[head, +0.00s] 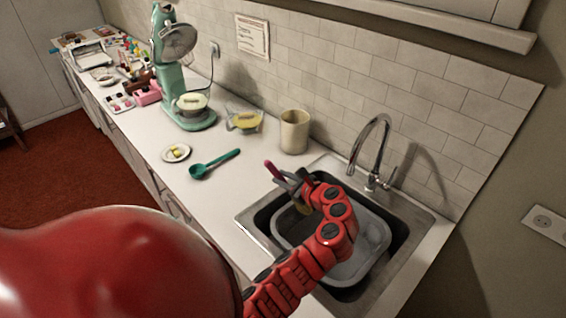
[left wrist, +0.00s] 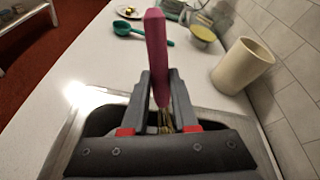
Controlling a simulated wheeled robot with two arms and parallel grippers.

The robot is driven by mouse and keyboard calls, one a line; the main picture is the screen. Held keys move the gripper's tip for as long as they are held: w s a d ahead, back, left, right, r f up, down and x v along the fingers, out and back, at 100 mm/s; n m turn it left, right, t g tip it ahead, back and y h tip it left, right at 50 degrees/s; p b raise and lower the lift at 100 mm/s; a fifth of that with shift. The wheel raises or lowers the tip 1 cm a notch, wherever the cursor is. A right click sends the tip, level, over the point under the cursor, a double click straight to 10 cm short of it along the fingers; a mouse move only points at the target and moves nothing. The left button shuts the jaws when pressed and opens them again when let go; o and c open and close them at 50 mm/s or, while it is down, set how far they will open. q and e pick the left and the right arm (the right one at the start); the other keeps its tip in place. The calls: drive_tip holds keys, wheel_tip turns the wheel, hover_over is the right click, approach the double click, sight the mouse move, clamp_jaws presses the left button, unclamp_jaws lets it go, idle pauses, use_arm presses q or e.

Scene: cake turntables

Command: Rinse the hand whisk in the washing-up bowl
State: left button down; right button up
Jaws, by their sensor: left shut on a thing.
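The hand whisk has a magenta handle (head: 271,168) and gold-coloured wires. It also shows in the left wrist view (left wrist: 157,52), with the handle up and the wires below, partly hidden between the fingers. My left gripper (head: 287,181) is shut on the whisk and holds it over the left part of the sink; its fingers also show in the left wrist view (left wrist: 161,90). The grey washing-up bowl (head: 374,236) sits in the sink, partly hidden by my arm. I cannot tell whether the wires touch its contents. My right gripper is not in view.
A chrome tap (head: 379,150) stands behind the sink. A cream crock (head: 294,132) is left of it.

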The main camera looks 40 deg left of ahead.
use_arm(q)
drive_tip(key=shift+f+b, duration=3.2)
drive_tip(key=shift+f, duration=3.3)
drive_tip(key=shift+r, duration=0.1)
wheel_tip(320, 180, up, 12)
drive_tip(key=p, duration=1.1)
drive_tip(key=shift+r, duration=0.15)
wheel_tip(320, 180, up, 7)
drive_tip(key=p, duration=0.6)
drive_tip(key=shift+r, duration=0.1)
